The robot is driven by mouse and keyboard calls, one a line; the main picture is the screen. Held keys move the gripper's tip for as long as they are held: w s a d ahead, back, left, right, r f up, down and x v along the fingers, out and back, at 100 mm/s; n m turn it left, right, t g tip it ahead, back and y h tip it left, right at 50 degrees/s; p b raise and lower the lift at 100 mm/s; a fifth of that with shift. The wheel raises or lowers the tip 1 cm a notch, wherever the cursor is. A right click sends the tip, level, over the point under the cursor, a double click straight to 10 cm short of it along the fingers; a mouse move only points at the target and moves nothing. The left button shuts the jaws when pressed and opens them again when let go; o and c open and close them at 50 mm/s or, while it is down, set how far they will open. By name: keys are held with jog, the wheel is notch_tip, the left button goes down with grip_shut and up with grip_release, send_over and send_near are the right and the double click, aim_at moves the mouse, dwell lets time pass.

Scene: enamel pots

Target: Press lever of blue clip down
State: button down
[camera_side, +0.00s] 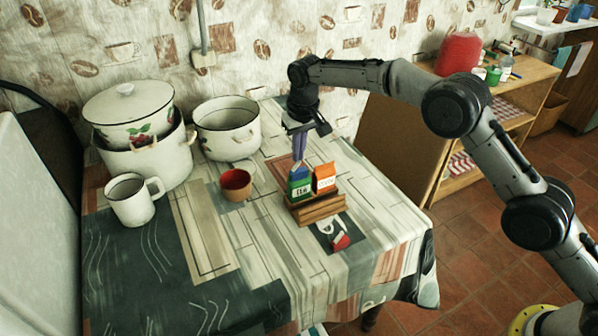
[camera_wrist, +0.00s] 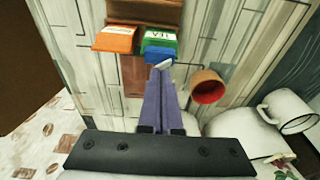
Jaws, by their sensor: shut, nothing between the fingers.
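A green packet (camera_side: 299,187) with a blue clip (camera_side: 300,173) across its top stands on a small wooden stand (camera_side: 318,213). In the wrist view the green packet (camera_wrist: 160,38) shows with the blue clip (camera_wrist: 156,54) along its near edge and a pale lever (camera_wrist: 164,64) sticking out toward me. My gripper (camera_side: 298,158) is shut and empty, pointing down just above the clip in the side view. In the wrist view the purple fingertips (camera_wrist: 158,74) are right by the lever; I cannot tell whether they touch it.
An orange packet (camera_side: 325,178) stands close beside the green one. A brown bowl (camera_side: 236,185), a white mug (camera_side: 133,200), a lidded pot (camera_side: 145,150) and an open pot (camera_side: 228,132) stand to the left. The front of the table is mostly clear.

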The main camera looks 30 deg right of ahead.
jog(key=shift+f, duration=0.75)
dwell(0.4)
jog(key=shift+r, duration=3.55)
